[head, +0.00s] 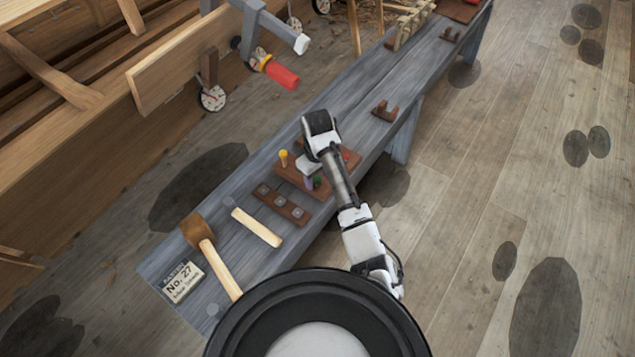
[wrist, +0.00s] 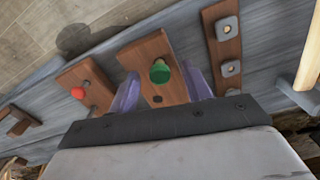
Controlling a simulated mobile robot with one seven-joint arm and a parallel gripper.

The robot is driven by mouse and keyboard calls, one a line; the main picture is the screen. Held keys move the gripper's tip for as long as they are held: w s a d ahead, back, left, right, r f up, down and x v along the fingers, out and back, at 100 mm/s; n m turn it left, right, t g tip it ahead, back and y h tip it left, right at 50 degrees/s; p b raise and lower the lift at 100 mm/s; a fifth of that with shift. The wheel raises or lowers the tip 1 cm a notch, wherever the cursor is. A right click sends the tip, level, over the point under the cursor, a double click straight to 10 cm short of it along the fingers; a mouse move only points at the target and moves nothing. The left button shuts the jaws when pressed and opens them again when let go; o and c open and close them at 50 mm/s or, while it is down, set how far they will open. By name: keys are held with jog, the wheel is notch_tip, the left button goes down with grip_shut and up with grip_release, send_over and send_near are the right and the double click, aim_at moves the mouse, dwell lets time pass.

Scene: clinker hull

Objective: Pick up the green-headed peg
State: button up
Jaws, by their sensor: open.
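The green-headed peg (wrist: 160,72) stands in a brown wooden block (wrist: 148,50) in the wrist view, its round head toward the camera. In the head view its green head (head: 318,182) shows just beside my gripper, partly hidden by it. My gripper (wrist: 160,90) is open, with one purple finger on each side of the peg. Nothing is held between the fingers. I cannot tell how far the fingertips are above the bench.
A red-headed peg (wrist: 78,93) and a yellow-headed peg (head: 284,157) stand close by. A strip with metal squares (head: 281,204), a mallet (head: 208,250) and a wooden-handled tool (head: 257,227) lie on the narrow grey bench (head: 235,250). The hull is at the left.

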jog(key=c, duration=1.1)
jog(key=shift+o, duration=0.2)
jog(key=shift+r, duration=0.1)
